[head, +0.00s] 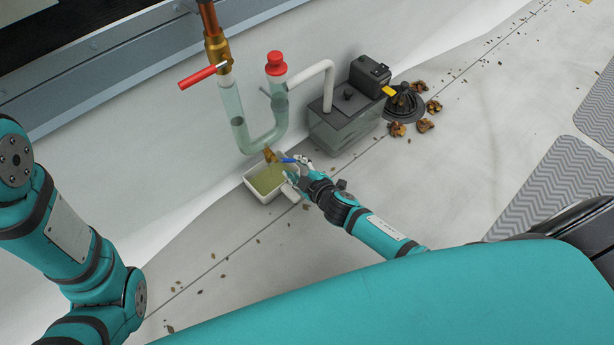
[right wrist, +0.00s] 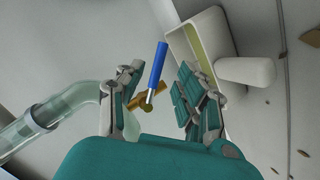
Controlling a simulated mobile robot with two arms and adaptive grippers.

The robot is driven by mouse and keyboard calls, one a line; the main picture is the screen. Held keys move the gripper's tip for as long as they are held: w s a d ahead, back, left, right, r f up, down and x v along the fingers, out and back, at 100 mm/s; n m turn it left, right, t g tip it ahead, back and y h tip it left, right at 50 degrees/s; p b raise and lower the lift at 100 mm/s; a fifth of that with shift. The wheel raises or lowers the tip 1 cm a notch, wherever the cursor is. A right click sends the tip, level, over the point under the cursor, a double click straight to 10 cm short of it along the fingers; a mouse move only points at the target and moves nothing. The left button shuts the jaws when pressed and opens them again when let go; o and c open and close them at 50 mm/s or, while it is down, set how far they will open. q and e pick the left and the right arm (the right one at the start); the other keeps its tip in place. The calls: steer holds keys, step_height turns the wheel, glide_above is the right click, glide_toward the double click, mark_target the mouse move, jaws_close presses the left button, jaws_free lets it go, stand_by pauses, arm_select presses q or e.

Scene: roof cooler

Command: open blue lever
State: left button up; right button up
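The blue lever (head: 288,160) sits on a small brass valve (head: 269,155) at the bottom of the clear U-shaped pipe (head: 263,139). My right gripper (head: 296,170) is at the lever, above the white tray's right side. In the right wrist view the blue lever (right wrist: 157,66) stands between the two spread fingers of my right gripper (right wrist: 160,88), with a visible space on each side. The brass valve (right wrist: 138,97) is partly behind the left finger. My left arm shows at the left edge of the head view, but its gripper is out of view.
A white tray (head: 252,190) with yellowish-green liquid stands under the valve. A red lever (head: 202,75) and a red cap (head: 276,62) are higher on the pipes. A grey tank (head: 345,128) stands to the right, near a black drain dome (head: 404,101) with leaf clumps around it.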

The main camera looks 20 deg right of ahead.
steer(key=v, duration=0.7)
stand_by(0.3)
